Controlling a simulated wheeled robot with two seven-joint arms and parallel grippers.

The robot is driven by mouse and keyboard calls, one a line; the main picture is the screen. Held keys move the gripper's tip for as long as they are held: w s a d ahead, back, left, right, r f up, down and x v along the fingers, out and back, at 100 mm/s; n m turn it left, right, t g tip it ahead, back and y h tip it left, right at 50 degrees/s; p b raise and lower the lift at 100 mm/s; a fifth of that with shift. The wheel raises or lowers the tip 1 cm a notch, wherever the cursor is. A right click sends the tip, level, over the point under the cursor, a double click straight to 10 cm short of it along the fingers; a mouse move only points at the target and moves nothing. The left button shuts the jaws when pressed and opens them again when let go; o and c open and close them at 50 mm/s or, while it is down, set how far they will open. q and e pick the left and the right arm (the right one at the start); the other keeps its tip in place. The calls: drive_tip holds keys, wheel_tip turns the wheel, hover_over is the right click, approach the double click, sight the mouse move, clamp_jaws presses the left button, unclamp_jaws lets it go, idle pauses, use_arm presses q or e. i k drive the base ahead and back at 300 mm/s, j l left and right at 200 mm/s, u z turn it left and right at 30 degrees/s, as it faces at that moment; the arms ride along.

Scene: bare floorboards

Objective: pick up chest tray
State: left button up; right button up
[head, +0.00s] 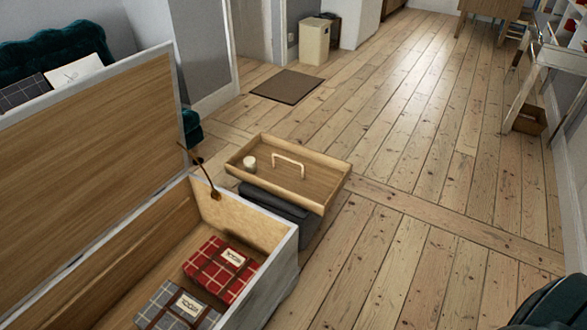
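The chest tray (325,190) is a shallow light-wood tray with a pale arched handle (289,160) standing up in its middle. A small whitish round item (249,162) sits in its left part. The tray is outside the chest, just past its right end, and appears to rest on or over a dark grey object (272,203); the contact is hidden. The wooden chest (290,245) stands open at the lower left, its lid (95,150) raised. Inside lie a red plaid folded cloth (215,268) and a grey plaid one (170,310). Neither of my grippers shows.
A teal tufted sofa (60,48) with cushions is behind the lid. A brown mat (287,87) and a beige bin (314,42) are farther back. A dark teal shape (558,305) fills the lower right corner. The floorboards (400,160) right of the tray are clear.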

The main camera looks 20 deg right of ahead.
sight(311, 180)
drive_tip(key=i+l+z, duration=0.15)
drive_tip(key=i+l, duration=0.35)
drive_tip(key=l, duration=0.35)
drive_tip(key=i+l+z, duration=0.15)
drive_tip(key=i+l, duration=0.4)
drive_tip(key=l, duration=0.25)
drive_tip(key=i+l+z, duration=0.15)
drive_tip(key=i+l, duration=0.45)
drive_tip(key=l, duration=0.15)
